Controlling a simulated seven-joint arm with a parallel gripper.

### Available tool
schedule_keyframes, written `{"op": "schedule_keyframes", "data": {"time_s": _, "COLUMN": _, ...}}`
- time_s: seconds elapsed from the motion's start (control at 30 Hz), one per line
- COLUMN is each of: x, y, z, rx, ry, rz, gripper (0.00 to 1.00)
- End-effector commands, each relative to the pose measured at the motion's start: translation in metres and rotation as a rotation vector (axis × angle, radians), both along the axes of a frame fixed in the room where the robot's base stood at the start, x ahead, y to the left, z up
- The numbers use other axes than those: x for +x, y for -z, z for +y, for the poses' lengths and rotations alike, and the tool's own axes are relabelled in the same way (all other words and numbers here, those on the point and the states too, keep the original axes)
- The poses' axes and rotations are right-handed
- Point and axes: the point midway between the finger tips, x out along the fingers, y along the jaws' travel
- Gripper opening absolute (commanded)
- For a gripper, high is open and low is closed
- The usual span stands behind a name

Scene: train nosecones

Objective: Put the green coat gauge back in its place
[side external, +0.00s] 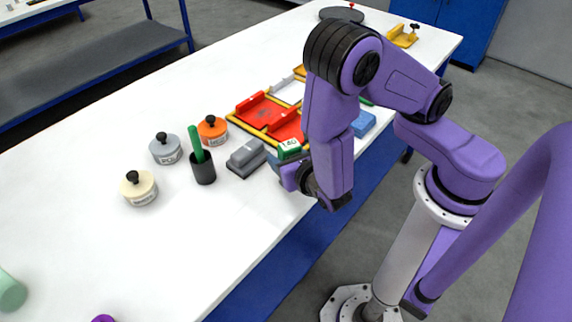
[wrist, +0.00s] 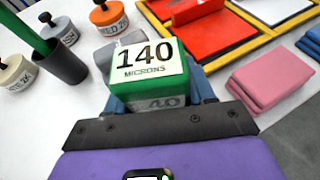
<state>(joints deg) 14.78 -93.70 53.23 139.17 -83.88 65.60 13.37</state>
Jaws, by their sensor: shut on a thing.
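The green coat gauge (wrist: 160,102) is a green block with a white top label reading "140 MICRONS". My gripper (wrist: 158,88) is shut on it, with blue-grey fingers at its left and right sides. In the side view the gauge (side external: 289,149) shows at the end of my arm, near the table's front edge. A grey block (side external: 247,157) stands just left of it there, and in the wrist view this block (wrist: 112,52) is partly hidden behind the gauge. I cannot tell whether the gauge touches the table or the grey block.
A dark cup (side external: 203,168) with a green stick stands left of the grey block. Grey (side external: 165,148), orange (side external: 212,129) and cream (side external: 139,187) lidded pots stand nearby. A yellow-framed red tray (side external: 262,113) lies behind. Pink pads (wrist: 266,92) lie right of my gripper. The table's left is mostly clear.

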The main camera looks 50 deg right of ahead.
Motion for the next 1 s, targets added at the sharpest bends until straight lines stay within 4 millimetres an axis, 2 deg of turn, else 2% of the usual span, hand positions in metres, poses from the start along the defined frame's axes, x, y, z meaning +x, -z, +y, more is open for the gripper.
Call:
{"op": "schedule_keyframes", "data": {"time_s": 0.2, "x": 0.0, "y": -0.034, "z": 0.0, "rx": 0.006, "ry": 0.001, "rz": -0.001, "gripper": 0.12}}
{"op": "schedule_keyframes", "data": {"time_s": 0.53, "x": 0.0, "y": -0.061, "z": 0.0, "rx": 0.001, "ry": 0.001, "rz": -0.002, "gripper": 0.12}}
{"op": "schedule_keyframes", "data": {"time_s": 0.67, "x": 0.0, "y": -0.059, "z": 0.0, "rx": -0.002, "ry": 0.0, "rz": 0.0, "gripper": 0.12}}
{"op": "schedule_keyframes", "data": {"time_s": 1.0, "x": 0.0, "y": -0.028, "z": -0.001, "rx": -0.005, "ry": -0.001, "rz": 0.0, "gripper": 0.12}}
